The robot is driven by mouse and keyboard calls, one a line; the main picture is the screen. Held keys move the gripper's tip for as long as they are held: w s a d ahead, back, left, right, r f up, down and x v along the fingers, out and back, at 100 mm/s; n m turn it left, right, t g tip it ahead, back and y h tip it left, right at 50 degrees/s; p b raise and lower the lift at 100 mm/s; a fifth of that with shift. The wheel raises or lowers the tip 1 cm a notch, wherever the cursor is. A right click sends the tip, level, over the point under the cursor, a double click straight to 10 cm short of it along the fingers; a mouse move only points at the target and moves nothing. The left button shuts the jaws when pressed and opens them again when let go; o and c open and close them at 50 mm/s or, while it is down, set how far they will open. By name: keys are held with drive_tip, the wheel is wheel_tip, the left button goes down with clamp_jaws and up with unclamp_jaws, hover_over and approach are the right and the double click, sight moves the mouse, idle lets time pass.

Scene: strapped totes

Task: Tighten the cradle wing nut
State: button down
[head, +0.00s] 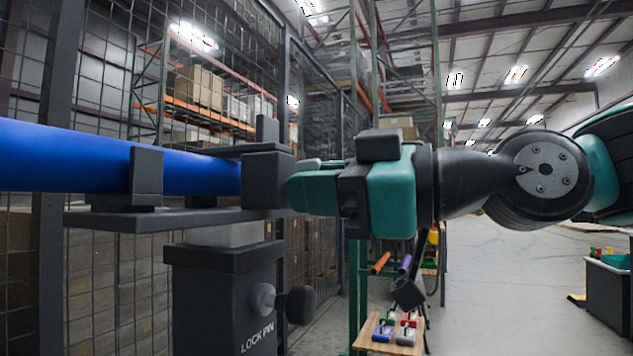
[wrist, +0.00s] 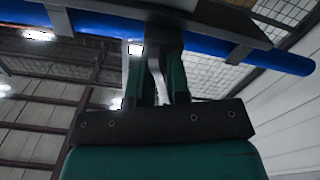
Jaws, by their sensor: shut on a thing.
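A blue tube (head: 80,158) lies level in a dark cradle (head: 145,217) on top of a post, held by upright dark brackets. My gripper (head: 300,188) reaches in from the right, and its teal fingers are against the dark block (head: 268,180) at the cradle's right end. In the wrist view my gripper (wrist: 157,52) has its fingers closed under the cradle, with a narrow grey piece (wrist: 157,78) between them. The fingers mostly hide the cradle wing nut, so its shape and how far it is turned cannot be told. The blue tube (wrist: 275,58) passes behind.
The post (head: 225,285) is marked LOCK PIN and has a dark knob (head: 298,304) sticking out below my gripper. A wire mesh fence (head: 105,80) stands behind. A small wooden shelf (head: 385,342) holds colored items. Open floor (head: 510,290) lies to the right.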

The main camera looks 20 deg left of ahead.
drive_tip(key=m+p, duration=0.2)
drive_tip(key=m, duration=0.3)
drive_tip(key=shift+r+m, duration=0.1)
drive_tip(key=shift+m, duration=0.2)
drive_tip(key=m+p, duration=0.3)
drive_tip(key=m, duration=0.1)
drive_tip(key=shift+m, duration=0.3)
drive_tip(key=m+p, duration=0.4)
drive_tip(key=m, duration=0.1)
drive_tip(key=shift+r, duration=0.1)
drive_tip(key=m+p, duration=0.4)
drive_tip(key=m, duration=0.1)
drive_tip(key=shift+p, duration=0.3)
drive_tip(key=m+p, duration=0.6)
drive_tip(key=shift+p, duration=0.4)
drive_tip(key=m+p, duration=0.6)
drive_tip(key=p, duration=0.1)
drive_tip(key=shift+m, duration=0.4)
drive_tip(key=m+p, duration=0.2)
drive_tip(key=m, duration=0.1)
drive_tip(key=shift+f+m+p, duration=0.2)
drive_tip(key=shift+m+p, duration=0.2)
drive_tip(key=shift+m, duration=1.2)
